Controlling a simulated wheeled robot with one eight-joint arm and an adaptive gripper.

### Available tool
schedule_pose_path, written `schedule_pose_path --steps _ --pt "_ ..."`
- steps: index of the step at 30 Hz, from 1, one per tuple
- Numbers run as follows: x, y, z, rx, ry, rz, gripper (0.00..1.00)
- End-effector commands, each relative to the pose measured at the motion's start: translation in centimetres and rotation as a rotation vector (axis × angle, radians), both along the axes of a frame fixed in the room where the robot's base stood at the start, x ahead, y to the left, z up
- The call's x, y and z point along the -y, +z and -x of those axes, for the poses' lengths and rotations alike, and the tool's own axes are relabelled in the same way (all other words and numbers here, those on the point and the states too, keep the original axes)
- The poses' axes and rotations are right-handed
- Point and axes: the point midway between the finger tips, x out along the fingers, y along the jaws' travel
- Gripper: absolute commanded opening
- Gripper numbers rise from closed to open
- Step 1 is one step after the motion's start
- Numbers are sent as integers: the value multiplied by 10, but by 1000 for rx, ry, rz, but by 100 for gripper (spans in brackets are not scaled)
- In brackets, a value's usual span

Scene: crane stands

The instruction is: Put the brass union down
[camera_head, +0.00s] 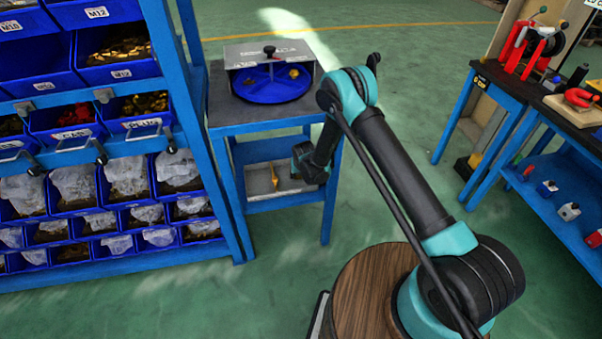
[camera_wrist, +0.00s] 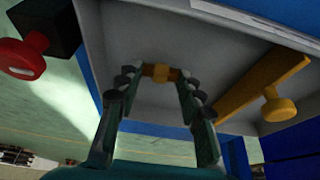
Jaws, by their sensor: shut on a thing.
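My gripper (camera_wrist: 160,78) is shut on the brass union (camera_wrist: 161,73), which sits between its two fingertips in the wrist view. A grey tray (camera_wrist: 130,32) fills much of the background behind the union. I cannot tell whether the union touches the tray. In the head view, the grey tray (camera_head: 259,189) is on the lower shelf of the blue stand, and my wrist reaches in from its right. The fingertips and union are too small and hidden to make out there.
A yellow-orange part with a round knob (camera_wrist: 264,90) lies in the tray, to the right of the union. A red knob (camera_wrist: 24,56) is at the left. The stand's top (camera_head: 231,114) bears a grey box with a blue round dish (camera_head: 271,91). Blue bin racks (camera_head: 124,178) stand left.

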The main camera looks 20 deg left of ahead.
Motion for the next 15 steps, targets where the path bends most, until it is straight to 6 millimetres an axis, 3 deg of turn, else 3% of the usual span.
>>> schedule_pose_path --steps 11,12,15 --pt "0 -6 2 0 1 0 8" --pt "0 -6 2 0 1 0 39" --pt "0 -6 2 0 1 0 52"
